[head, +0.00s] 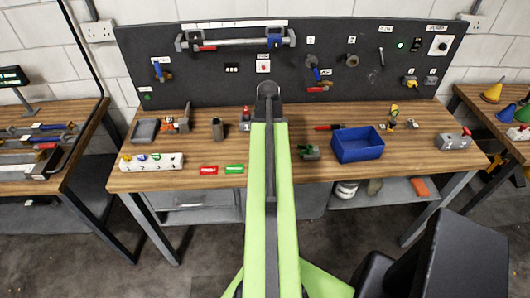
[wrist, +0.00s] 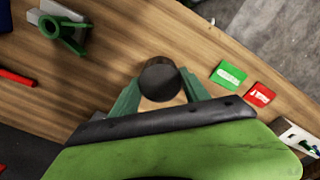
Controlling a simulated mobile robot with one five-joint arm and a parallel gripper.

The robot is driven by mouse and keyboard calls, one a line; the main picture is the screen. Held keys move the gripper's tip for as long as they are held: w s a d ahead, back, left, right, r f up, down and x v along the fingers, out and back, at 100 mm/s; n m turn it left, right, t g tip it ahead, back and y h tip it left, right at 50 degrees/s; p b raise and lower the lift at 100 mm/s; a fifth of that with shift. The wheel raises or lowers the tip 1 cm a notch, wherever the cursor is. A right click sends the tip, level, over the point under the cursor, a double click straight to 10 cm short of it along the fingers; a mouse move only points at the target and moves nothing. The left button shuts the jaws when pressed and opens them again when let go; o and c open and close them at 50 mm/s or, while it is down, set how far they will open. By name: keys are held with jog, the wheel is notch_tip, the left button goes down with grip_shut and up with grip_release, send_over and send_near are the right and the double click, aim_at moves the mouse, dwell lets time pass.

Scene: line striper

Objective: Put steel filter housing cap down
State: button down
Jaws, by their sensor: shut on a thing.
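The steel filter housing cap (wrist: 160,78) is a dark grey round piece between the green fingers of my gripper (wrist: 160,90) in the wrist view. My gripper is shut on it, over the wooden workbench (wrist: 110,65). I cannot tell whether the cap touches the bench top. In the head view my green arm reaches over the middle of the workbench (head: 345,178), and its end hides the fingers and the cap.
A green card (head: 234,169) and a red card (head: 208,170) lie left of my arm. A green clamp-like tool (head: 309,152) and a blue bin (head: 357,145) stand to the right. A white rack (head: 151,162) stands at left. A dark tool board (head: 345,70) rises behind.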

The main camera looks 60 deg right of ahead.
jog(key=f+b, duration=0.2)
jog(key=f, duration=0.1)
jog(key=shift+w+f, duration=0.2)
jog(key=shift+f, duration=0.1)
jog(key=shift+r, duration=0.3)
jog(key=shift+f, duration=0.2)
jog(key=c, duration=0.6)
grip_release()
jog(key=shift+o, duration=0.2)
jog(key=shift+r, duration=0.1)
notch_tip(320, 180, up, 12)
jog(key=p, duration=1.2)
jog(key=shift+r, duration=0.25)
jog(key=shift+f, duration=0.1)
